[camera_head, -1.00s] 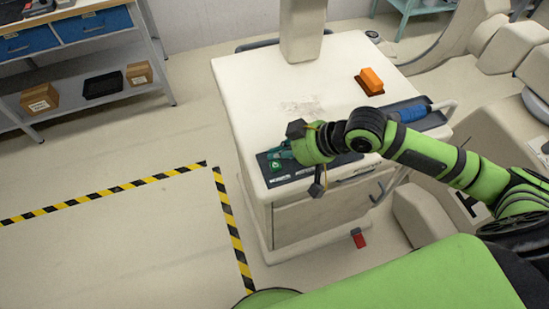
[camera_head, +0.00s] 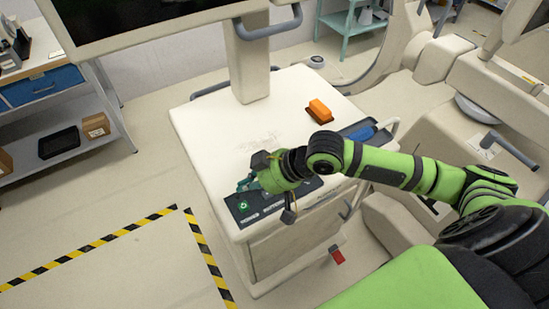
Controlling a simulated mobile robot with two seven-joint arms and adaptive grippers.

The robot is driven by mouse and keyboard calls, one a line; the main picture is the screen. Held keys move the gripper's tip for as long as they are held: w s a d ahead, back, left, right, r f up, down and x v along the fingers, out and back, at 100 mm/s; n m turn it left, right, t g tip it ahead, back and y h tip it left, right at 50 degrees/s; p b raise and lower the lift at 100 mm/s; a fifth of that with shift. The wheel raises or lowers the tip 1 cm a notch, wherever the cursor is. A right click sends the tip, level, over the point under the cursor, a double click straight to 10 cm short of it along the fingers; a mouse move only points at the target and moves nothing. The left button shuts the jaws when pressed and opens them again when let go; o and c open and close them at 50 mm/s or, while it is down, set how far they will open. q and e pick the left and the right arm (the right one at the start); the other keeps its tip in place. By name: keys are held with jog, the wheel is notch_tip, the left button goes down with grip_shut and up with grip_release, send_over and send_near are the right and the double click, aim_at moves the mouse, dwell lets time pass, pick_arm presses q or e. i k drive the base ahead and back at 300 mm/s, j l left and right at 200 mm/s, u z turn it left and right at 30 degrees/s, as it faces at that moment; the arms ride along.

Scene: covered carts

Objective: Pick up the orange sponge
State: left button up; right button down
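The orange sponge (camera_head: 319,111) lies on the white top of the cart (camera_head: 215,125), toward its right side, with a darker underside. My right arm comes in from the right over the cart's front edge. My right gripper (camera_head: 245,185) is at the cart's front left, above the dark strip with a green button, left of and nearer than the sponge, and apart from it. Its fingers are small and partly hidden by the wrist, so I cannot tell whether they are open or shut. My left gripper is out of view.
A post (camera_head: 247,62) carrying a large dark screen (camera_head: 140,15) rises from the cart's back. A blue object (camera_head: 362,132) lies in the dark strip right of my forearm. A shelf unit (camera_head: 50,115) stands at left. Floor inside the striped tape (camera_head: 90,245) is clear.

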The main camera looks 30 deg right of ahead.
aim_at(320, 112)
jog(key=z, duration=1.2)
